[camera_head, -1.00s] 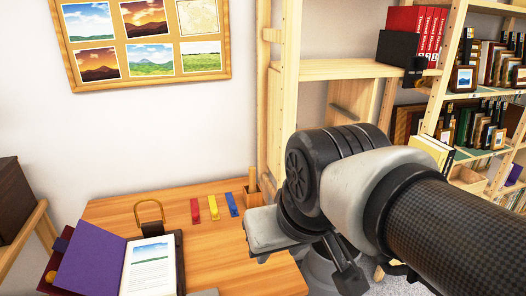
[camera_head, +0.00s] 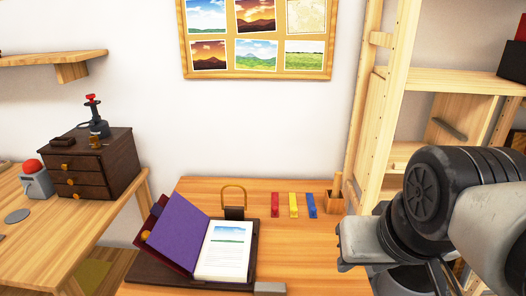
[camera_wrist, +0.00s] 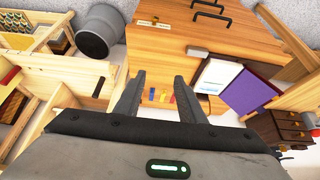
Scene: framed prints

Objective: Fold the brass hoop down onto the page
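The brass hoop (camera_head: 233,194) stands upright on a dark block at the back edge of the dark board (camera_head: 251,240), behind the page. The white page (camera_head: 224,250) carries a landscape picture and lines of text. A purple cover (camera_head: 178,232) lies opened to its left. In the wrist view I see the page (camera_wrist: 217,75) and the purple cover (camera_wrist: 247,93) to the right of my gripper (camera_wrist: 157,84); I cannot make out the hoop there. My gripper is open and empty, with its two fingers apart. It is well clear of the hoop.
Red, yellow and blue strips (camera_head: 294,205) lie right of the hoop, near a wooden holder (camera_head: 335,195). A grey block (camera_head: 270,288) sits at the desk's front. A dark drawer chest (camera_head: 92,165) stands on the left table. Shelving (camera_head: 460,80) rises at the right.

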